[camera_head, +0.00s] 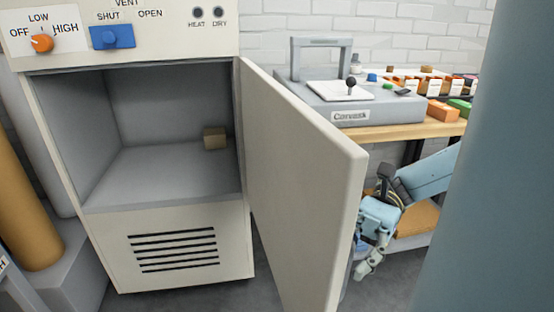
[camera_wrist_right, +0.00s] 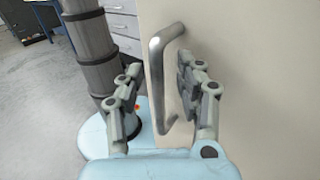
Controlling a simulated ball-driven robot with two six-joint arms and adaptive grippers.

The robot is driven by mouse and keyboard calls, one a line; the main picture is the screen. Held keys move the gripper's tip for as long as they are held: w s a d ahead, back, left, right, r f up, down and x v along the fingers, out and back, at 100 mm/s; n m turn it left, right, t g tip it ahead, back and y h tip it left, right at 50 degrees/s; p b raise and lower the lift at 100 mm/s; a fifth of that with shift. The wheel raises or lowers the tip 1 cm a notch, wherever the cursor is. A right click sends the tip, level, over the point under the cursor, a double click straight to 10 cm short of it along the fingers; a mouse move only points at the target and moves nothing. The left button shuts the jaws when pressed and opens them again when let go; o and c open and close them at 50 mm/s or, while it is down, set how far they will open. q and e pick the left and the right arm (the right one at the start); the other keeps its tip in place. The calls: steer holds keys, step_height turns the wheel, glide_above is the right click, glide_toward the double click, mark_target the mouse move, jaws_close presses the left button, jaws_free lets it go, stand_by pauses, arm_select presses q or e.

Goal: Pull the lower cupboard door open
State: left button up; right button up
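The lower cupboard door (camera_head: 300,170) is cream and stands wide open, swung out on its right-hand hinge side. The cupboard interior (camera_head: 160,175) is exposed, with a small tan block (camera_head: 214,138) at the back right. My right gripper (camera_head: 370,258) is on the outer side of the door, partly hidden by its edge. In the right wrist view, the right gripper (camera_wrist_right: 160,68) has its fingers apart on either side of the grey bar handle (camera_wrist_right: 157,85) on the door face (camera_wrist_right: 265,90). A gap shows between fingers and handle. My left gripper is out of view.
Above the opening are an orange knob (camera_head: 41,43) and a blue slider (camera_head: 111,37). A bench (camera_head: 410,131) behind the door bears a grey machine (camera_head: 350,103) and coloured blocks. A tan cylinder (camera_head: 25,215) stands left. Drawers (camera_wrist_right: 122,22) show in the wrist view.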

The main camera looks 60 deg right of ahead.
steer(key=s+d, duration=0.2)
steer(key=d, duration=0.9)
